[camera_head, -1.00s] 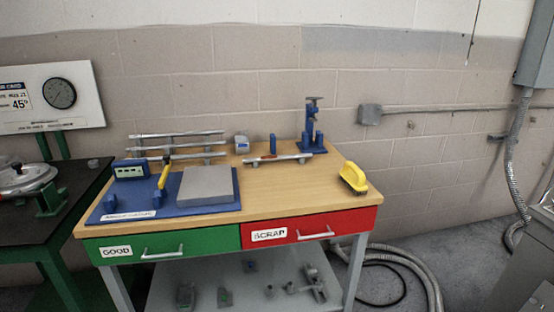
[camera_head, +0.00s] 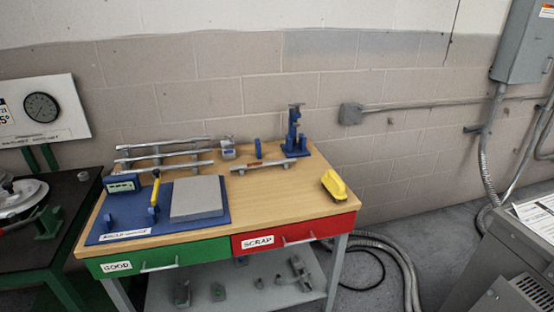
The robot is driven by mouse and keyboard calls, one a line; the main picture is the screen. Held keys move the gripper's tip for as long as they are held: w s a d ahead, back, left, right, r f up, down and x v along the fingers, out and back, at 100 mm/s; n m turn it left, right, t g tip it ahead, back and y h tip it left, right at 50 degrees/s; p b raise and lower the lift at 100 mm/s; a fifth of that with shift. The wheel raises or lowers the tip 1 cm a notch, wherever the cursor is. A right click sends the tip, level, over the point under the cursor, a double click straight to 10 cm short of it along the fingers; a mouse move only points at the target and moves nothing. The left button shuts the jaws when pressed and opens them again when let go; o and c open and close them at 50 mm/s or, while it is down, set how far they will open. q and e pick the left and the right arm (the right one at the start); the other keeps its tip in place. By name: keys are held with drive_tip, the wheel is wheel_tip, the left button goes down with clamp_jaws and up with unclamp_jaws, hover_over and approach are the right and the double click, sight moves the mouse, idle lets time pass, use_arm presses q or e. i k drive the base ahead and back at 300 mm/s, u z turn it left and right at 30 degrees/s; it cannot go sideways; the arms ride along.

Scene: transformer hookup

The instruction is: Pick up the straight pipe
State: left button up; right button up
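Several straight grey pipes (camera_head: 165,155) lie side by side on a rack at the back left of the wooden workbench. The frames do not show which of these is the task's pipe. Neither of my grippers is in view.
A blue base (camera_head: 108,224) holds a grey block (camera_head: 197,197), a yellow-handled tool (camera_head: 155,190) and a small display (camera_head: 122,183). A blue stand (camera_head: 295,135) and yellow brush (camera_head: 335,186) sit right.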

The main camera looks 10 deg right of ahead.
sight(259, 164)
drive_tip(key=z, duration=0.85)
drive_tip(key=i, duration=1.45)
drive_tip(key=u, duration=0.45)
